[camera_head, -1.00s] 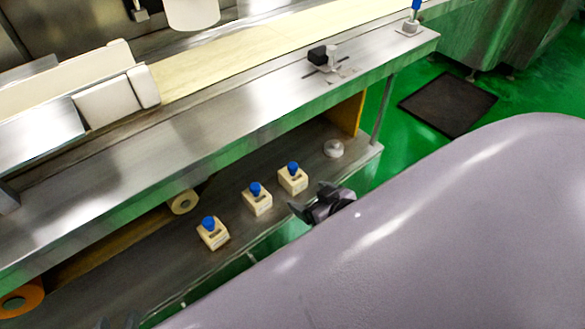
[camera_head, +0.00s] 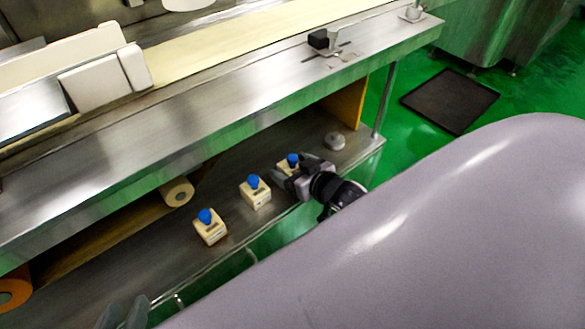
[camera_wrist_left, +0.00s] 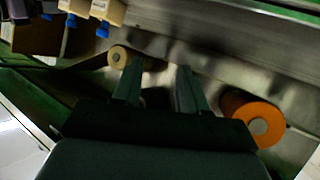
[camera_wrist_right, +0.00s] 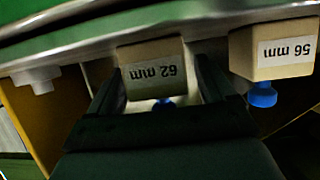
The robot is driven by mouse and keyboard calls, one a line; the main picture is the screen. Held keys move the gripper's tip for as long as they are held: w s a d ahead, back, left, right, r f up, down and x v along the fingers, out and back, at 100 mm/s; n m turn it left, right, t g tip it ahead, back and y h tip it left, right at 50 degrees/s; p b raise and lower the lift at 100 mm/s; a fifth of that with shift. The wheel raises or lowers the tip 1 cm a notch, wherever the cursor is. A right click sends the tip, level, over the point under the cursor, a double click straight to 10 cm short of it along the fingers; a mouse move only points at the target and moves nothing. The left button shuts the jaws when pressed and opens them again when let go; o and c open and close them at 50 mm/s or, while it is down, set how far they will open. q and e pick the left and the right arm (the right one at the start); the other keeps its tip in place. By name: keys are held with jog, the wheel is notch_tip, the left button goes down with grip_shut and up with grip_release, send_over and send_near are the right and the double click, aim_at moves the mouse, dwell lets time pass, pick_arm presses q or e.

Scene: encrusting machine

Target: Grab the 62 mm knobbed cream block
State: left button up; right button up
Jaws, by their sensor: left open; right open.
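In the head view this block (camera_head: 284,168), with a blue knob, is the rightmost of three on the lower shelf. My right gripper (camera_head: 296,174) partly covers it; whether the fingers touch it I cannot tell. My left gripper (camera_head: 125,313) is at the bottom left edge of the head view, and its open, empty fingers show in the left wrist view (camera_wrist_left: 158,82).
A cream block marked 56 mm (camera_wrist_right: 272,50) stands beside the 62 mm one. Another knobbed block (camera_head: 210,229) stands further left. The metal upper ledge (camera_head: 190,120) overhangs the lower shelf (camera_head: 150,262).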

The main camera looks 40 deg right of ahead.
jog(key=shift+w+f, duration=0.1)
jog(key=shift+w, duration=0.15)
jog(key=c, duration=1.1)
pick_arm(q)
jog(key=shift+w+r, duration=0.2)
jog(key=shift+r, duration=0.05)
